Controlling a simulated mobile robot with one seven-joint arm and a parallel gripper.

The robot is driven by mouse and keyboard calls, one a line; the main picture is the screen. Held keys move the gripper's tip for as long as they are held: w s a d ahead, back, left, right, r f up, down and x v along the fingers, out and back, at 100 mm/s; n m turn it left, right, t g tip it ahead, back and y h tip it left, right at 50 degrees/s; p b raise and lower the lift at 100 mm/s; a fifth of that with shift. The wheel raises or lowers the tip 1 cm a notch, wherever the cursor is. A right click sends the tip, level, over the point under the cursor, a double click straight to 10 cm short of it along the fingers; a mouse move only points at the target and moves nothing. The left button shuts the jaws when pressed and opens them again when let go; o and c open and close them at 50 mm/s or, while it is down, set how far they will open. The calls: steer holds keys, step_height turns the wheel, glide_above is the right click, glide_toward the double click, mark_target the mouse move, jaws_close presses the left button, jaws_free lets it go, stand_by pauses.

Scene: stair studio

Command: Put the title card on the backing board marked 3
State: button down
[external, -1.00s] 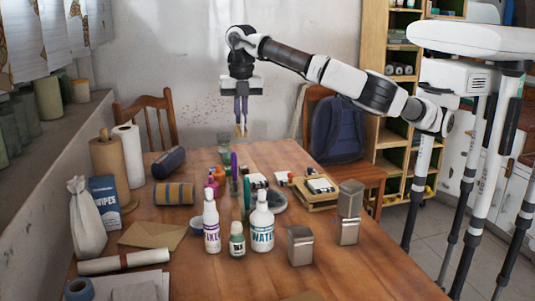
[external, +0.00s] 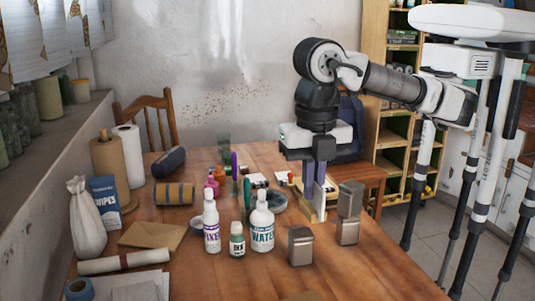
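My gripper (external: 314,192) points straight down at the right side of the table, behind the metal canisters. Its fingers appear shut on a thin, pale tan piece, which I take to be the title card (external: 314,208). The card is low, close to the tabletop and the small wooden tray (external: 296,189). I cannot tell whether it touches anything. My gripper and the card hide much of the tray. I cannot make out the backing boards or a number 3 in this view.
Two metal canisters (external: 300,246) stand close in front of my gripper. White bottles (external: 262,226) and a bowl (external: 277,200) are to its left. A paper roll (external: 126,150) stands at the far left. The front right of the wooden table (external: 375,270) is clear.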

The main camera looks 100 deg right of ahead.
step_height(320, 180, down, 20)
steer(key=p, duration=0.3)
steer(key=shift+a+p, duration=0.1)
steer(key=shift+p, duration=0.2)
steer(key=shift+f, duration=0.15)
steer(key=c, duration=1.6)
jaws_free()
